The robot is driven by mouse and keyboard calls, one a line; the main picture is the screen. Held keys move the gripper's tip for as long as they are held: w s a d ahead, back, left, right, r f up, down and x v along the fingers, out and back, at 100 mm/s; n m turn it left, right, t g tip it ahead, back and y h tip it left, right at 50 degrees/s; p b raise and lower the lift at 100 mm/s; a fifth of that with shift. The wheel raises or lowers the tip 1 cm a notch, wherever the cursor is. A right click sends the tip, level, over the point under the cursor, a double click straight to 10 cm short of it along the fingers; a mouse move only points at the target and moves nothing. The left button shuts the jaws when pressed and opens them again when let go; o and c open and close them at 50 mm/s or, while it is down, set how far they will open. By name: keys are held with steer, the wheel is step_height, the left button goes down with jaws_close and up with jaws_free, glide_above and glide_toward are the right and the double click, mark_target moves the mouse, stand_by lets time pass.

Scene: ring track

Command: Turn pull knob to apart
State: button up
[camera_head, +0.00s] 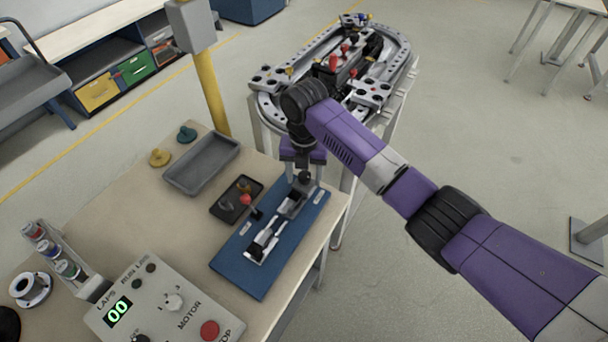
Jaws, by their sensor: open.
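A blue board (240,268) lies on the bench with two small white labels too small to read. On it are a silver and black fixture (262,247) at the near end and a grey and black block (292,203) at the far end. A small black knob (304,178) shows at the far end of the board; I take it as the pull knob, but cannot read its setting. My gripper (303,164) points down just above this knob, jaws open. The fingertips are small and partly hidden, so I cannot tell whether they touch the knob.
A black tray (222,212) with a red-topped part stands left of the board, with a grey tray (180,181) behind. A control box (130,281) is at the front. The ring track (395,55) stands beyond the bench, behind my arm. A yellow post (211,95) rises behind the bench.

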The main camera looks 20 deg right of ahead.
mark_target(304, 176)
step_height(304, 176, up, 8)
steer(key=shift+f+b, duration=0.1)
steer(key=shift+b, duration=0.55)
